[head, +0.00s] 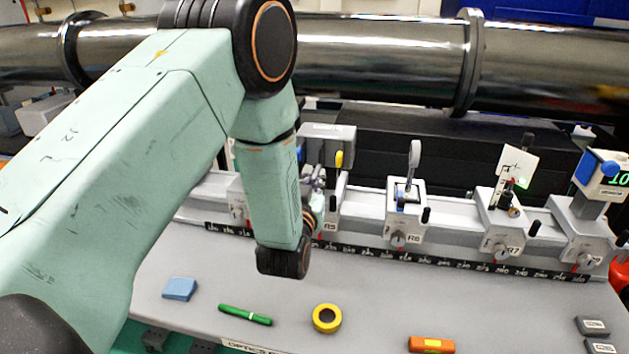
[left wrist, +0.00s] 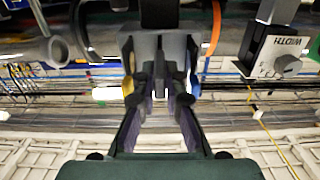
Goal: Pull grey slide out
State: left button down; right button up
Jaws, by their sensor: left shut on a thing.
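A grey box-shaped holder (head: 328,143) stands on the rail in the head view, partly hidden by my left arm. A yellow tab (head: 339,159) shows at its right and a blue part (head: 300,152) at its left. My left gripper (head: 316,178) is in front of the holder. In the left wrist view my left gripper (left wrist: 160,98) is shut on a small grey piece, apparently the grey slide (left wrist: 159,76), between the yellow tab (left wrist: 128,86) and the blue tab (left wrist: 195,85). The fingers hide most of the slide. My right gripper is out of view.
Other carriages (head: 406,212) stand along the rail to the right. A blue block (head: 180,288), green pen (head: 245,314), yellow tape roll (head: 327,318) and orange box (head: 431,344) lie on the table. A large metal pipe (head: 390,55) runs behind.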

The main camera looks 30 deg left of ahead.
pick_arm(q)
jog(key=shift+s+f, duration=0.15)
jog(key=c, duration=1.8)
grip_release()
jog(key=o, duration=0.4)
jog(key=shift+s+d+r, duration=0.1)
jog(key=shift+s+r, duration=0.15)
jog(key=shift+r, duration=0.05)
jog(key=shift+w+f, duration=0.25)
jog(key=shift+w, duration=0.05)
jog(key=v, duration=1.2)
